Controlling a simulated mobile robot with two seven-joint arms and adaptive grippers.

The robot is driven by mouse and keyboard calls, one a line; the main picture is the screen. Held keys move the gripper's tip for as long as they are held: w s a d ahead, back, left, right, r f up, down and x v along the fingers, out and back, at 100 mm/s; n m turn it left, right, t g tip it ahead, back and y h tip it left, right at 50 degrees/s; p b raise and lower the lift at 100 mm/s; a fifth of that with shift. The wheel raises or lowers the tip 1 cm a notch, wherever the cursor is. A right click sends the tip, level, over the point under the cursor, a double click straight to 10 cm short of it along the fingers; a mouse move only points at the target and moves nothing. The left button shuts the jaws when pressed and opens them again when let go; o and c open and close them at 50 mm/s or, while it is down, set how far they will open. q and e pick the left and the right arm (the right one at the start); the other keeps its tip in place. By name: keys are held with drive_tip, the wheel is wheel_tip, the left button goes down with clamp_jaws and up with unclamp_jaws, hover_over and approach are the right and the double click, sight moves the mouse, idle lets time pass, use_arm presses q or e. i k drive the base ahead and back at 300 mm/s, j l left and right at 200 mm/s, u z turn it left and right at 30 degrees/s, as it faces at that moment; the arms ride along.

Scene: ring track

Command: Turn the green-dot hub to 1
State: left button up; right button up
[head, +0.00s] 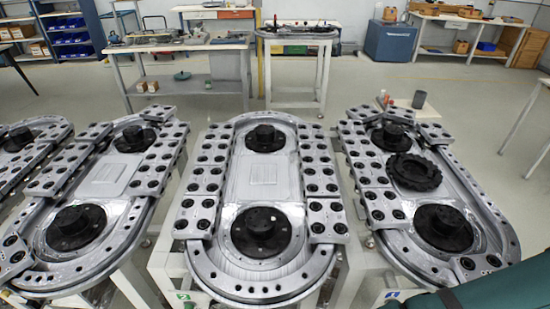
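Oval metal ring tracks stand in a row, each with black round hubs. The middle track (262,285) has a far hub (265,138) and a near hub (261,230). The near hub shows small pale spots on top. The right track (487,225) has a far hub (392,137) and a near hub (443,227). The left track (95,275) has a far hub (134,137) and a near hub (76,226). No green dot is clear enough to pick out on any hub. Neither of my grippers is in view.
A green tag with a 2 (183,296) is below the middle track; a blue tag (391,294) is below the right one. A black toothed ring (414,172) lies on the right track. A dark green object (500,293) fills the lower right corner. Workbenches stand behind.

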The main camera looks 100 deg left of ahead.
sight(73, 220)
drive_tip(key=i+l+u, duration=0.1)
drive_tip(key=l, duration=0.25)
drive_tip(key=i+l+u, duration=0.15)
drive_tip(key=i+l, duration=0.15)
drive_tip(key=u, duration=3.15)
drive_tip(key=j+u, duration=0.1)
drive_tip(key=u, duration=1.35)
drive_tip(key=i+u, duration=0.1)
drive_tip(key=i, duration=0.3)
drive_tip(key=i+j, duration=0.1)
drive_tip(key=j, duration=0.3)
drive_tip(key=i+j, duration=0.1)
drive_tip(key=j, duration=0.3)
drive_tip(key=i+j, duration=0.1)
drive_tip(key=j, duration=0.35)
drive_tip(key=j+z, duration=0.15)
drive_tip(key=z, duration=0.2)
drive_tip(key=j+z, duration=0.15)
drive_tip(key=z, duration=0.15)
drive_tip(key=j+z, duration=0.15)
drive_tip(key=z, duration=0.2)
drive_tip(key=i, duration=0.05)
